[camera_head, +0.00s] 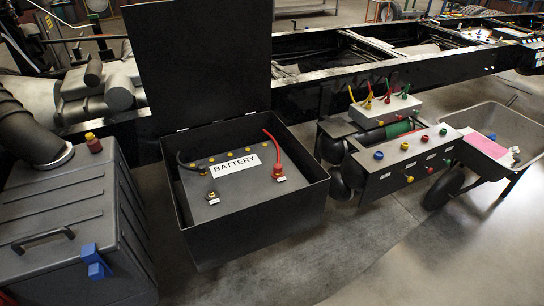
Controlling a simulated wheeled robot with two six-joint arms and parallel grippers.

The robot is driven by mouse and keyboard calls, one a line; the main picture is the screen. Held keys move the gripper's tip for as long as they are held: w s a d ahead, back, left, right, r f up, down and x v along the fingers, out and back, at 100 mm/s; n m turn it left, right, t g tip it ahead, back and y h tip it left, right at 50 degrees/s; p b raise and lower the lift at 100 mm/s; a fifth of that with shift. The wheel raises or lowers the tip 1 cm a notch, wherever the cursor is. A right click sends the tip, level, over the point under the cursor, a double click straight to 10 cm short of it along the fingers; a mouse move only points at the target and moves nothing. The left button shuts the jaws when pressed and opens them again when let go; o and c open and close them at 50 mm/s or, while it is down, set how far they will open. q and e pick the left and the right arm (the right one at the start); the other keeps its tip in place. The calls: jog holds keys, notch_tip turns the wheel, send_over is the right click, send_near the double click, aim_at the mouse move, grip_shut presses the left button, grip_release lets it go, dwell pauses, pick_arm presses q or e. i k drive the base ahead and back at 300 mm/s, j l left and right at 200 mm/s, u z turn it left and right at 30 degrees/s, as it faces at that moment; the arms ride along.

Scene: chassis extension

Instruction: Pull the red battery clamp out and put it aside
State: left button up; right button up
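The red battery clamp (279,173) sits at the right side of the battery's top, at the end of a red cable (273,143) that curves up and back. The battery (242,182) is dark grey with a white "BATTERY" label (235,165) and lies inside an open black box (265,222). A black cable (187,163) is at the battery's left, and a dark clamp or terminal (212,196) is at its front left. Neither of my grippers shows in this view.
The box's black lid (200,60) stands upright behind it. A large grey tank (65,210) with a blue fitting (95,262) is at the left. A unit with coloured knobs (405,160) and a wheelbarrow-like tray (500,125) are at the right. The floor (350,250) in front is clear.

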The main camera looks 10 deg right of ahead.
aim_at(277, 168)
jog(key=u, duration=0.65)
jog(key=l+u, duration=0.3)
jog(key=k+l+u, duration=0.1)
jog(key=l+u, duration=0.2)
jog(key=l, duration=0.15)
jog(key=k+l+u, duration=0.1)
jog(key=l+u, duration=0.2)
jog(key=k+l+u, duration=0.15)
jog(key=l+u, duration=0.15)
jog(key=l, duration=0.15)
jog(key=k+l+u, duration=0.15)
jog(key=l+u, duration=0.15)
jog(key=k+l, duration=0.3)
jog(key=l, duration=0.15)
jog(key=k+l, duration=0.25)
jog(key=l, duration=0.15)
